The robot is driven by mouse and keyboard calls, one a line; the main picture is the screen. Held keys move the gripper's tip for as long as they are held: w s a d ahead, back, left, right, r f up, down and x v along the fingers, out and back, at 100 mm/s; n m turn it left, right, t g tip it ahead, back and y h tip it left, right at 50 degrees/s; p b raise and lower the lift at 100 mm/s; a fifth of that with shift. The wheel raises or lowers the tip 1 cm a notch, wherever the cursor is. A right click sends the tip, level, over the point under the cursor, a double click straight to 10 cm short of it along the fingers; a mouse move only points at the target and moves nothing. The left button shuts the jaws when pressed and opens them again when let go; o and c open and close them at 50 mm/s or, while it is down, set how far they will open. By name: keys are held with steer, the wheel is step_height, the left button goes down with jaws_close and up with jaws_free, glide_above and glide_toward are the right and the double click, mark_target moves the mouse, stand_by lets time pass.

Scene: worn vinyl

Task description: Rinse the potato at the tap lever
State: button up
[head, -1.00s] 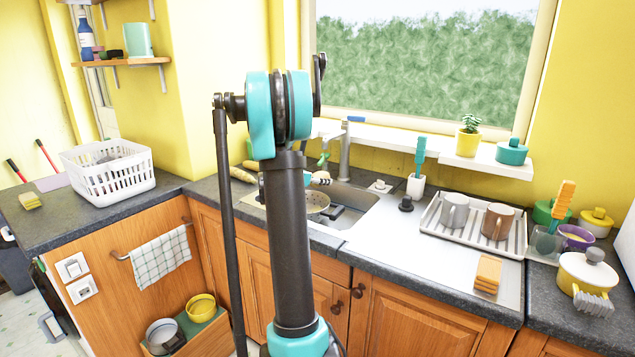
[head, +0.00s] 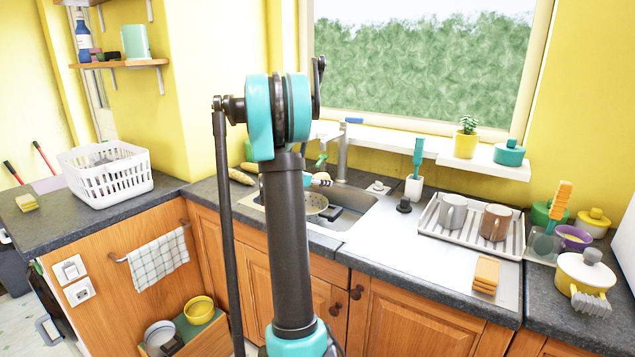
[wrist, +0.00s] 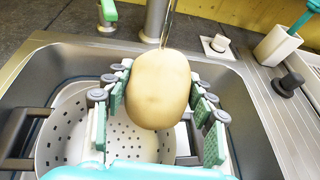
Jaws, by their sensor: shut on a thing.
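The pale yellow potato (wrist: 158,88) is held between the green-padded fingers of my gripper (wrist: 162,105) in the wrist view, over the sink (wrist: 240,85). The steel tap (wrist: 156,20) stands just behind it. A thin clear streak, which looks like running water, comes down to the potato's top. In the head view the tap (head: 344,150) carries a blue lever (head: 354,120). My gripper (head: 320,180) shows there only in part beside my arm, and the potato cannot be made out.
A perforated colander (wrist: 75,120) sits in the sink below my gripper. A green-topped item (wrist: 107,15) stands behind the sink, with a black stopper (wrist: 288,83) and a white brush holder (wrist: 277,45) at right. Mugs stand on a drying rack (head: 460,238) farther right.

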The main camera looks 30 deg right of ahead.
steer(key=shift+s+d, duration=0.2)
steer(key=shift+s, duration=0.05)
steer(key=shift+w+a, duration=0.15)
steer(key=shift+w, duration=0.05)
steer(key=shift+w+a, duration=0.3)
steer(key=shift+s+d, duration=0.1)
stand_by(0.3)
steer(key=shift+s+d, duration=0.35)
steer(key=shift+s, duration=0.05)
steer(key=shift+s+a, duration=1.35)
steer(key=shift+a, duration=0.2)
steer(key=shift+s+a, duration=1.3)
steer(key=shift+a, duration=0.2)
steer(key=s+a+r, duration=0.3)
steer(key=r, duration=0.1)
steer(key=shift+s+a, duration=0.15)
steer(key=shift+a, duration=0.2)
